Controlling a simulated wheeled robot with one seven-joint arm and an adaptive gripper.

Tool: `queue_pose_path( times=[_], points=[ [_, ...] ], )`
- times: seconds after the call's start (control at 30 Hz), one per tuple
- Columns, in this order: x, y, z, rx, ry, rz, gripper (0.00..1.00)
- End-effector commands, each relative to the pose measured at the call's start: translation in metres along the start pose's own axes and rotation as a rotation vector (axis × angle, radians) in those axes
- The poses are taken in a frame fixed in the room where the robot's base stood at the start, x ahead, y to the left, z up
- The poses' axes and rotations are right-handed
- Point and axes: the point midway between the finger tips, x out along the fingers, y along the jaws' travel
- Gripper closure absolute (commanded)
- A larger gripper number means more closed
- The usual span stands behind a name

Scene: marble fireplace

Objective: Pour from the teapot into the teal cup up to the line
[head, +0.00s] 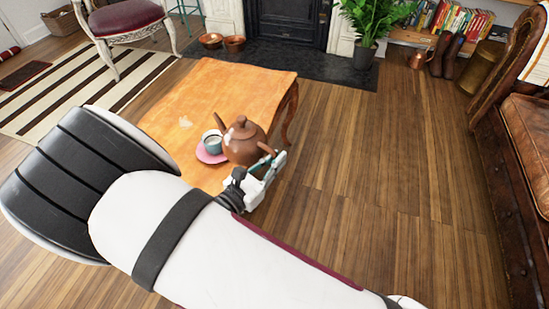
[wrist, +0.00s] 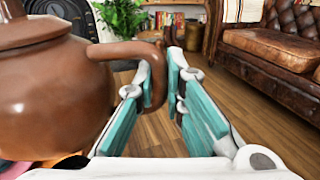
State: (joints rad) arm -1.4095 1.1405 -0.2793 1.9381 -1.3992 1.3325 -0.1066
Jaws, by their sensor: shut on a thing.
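The brown teapot (head: 242,142) stands over the orange wooden table, near its right front edge, and looks upright. Its spout points up and left towards the teal cup (head: 213,142). The cup sits on a pink saucer (head: 211,155) just left of the teapot. My gripper (head: 273,166) is at the teapot's right side, shut on its handle. In the wrist view the teapot (wrist: 45,85) fills the left side, and its handle (wrist: 155,85) passes between the fingers of my gripper (wrist: 165,90). The cup's inside and any line are too small to make out.
The orange table (head: 235,85) has free room behind the cup, with a small pale patch on its top. A leather sofa (head: 525,140) stands at the right. A potted plant (head: 370,25) stands by the fireplace. The wooden floor right of the table is clear.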

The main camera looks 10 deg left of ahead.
Motion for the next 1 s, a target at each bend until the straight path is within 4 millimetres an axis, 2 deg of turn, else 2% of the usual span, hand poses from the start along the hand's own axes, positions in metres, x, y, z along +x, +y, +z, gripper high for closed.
queue_pose_path(
  times=[0.57,1.0],
  points=[
    [0.001,0.009,-0.044,-0.062,-0.005,-0.001,1.00],
    [0.000,0.015,-0.007,-0.268,-0.004,-0.002,1.00]
  ],
)
